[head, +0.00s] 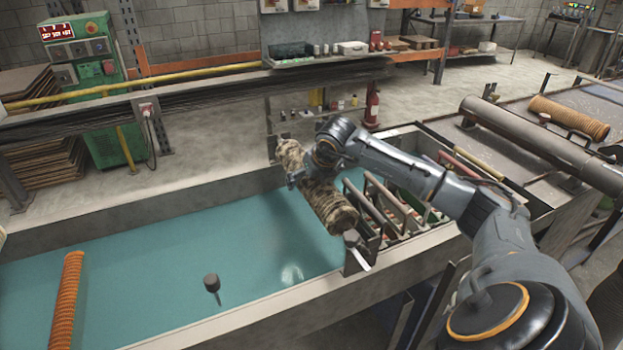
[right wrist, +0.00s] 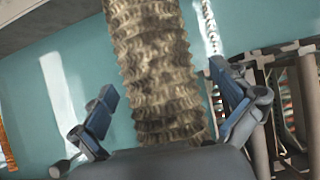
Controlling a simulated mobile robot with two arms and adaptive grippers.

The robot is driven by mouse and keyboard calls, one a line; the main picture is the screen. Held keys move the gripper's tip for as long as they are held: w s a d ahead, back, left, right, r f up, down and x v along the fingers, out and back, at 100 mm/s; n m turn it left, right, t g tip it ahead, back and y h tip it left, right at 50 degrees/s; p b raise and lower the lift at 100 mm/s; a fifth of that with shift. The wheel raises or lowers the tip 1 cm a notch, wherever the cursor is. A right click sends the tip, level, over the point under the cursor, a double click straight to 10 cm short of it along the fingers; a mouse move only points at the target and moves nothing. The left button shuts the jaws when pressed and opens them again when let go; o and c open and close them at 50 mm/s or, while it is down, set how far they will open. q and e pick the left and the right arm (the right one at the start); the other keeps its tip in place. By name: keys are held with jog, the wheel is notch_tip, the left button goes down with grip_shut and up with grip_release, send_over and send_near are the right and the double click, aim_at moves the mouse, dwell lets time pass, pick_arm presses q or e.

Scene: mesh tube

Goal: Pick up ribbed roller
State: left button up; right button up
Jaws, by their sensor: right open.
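A brown, weathered ribbed roller (head: 330,208) lies slantwise at the right end of the teal trough, beside a slotted rack. In the right wrist view the ribbed roller (right wrist: 155,60) runs up the middle. My right gripper (head: 300,178) is at the roller's middle and hides part of it. In the right wrist view my right gripper (right wrist: 163,82) is open, one finger on each side of the roller. A gap shows between the left finger and the roller. My left gripper is out of view.
The slotted rack (head: 385,205) stands close to the roller's near end. An orange ribbed roller (head: 67,300) lies in the trough (head: 150,275) at left, another (head: 568,117) on the right bench.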

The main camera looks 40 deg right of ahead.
jog(key=c, duration=1.8)
jog(key=shift+r, duration=0.15)
jog(key=shift+c, duration=0.4)
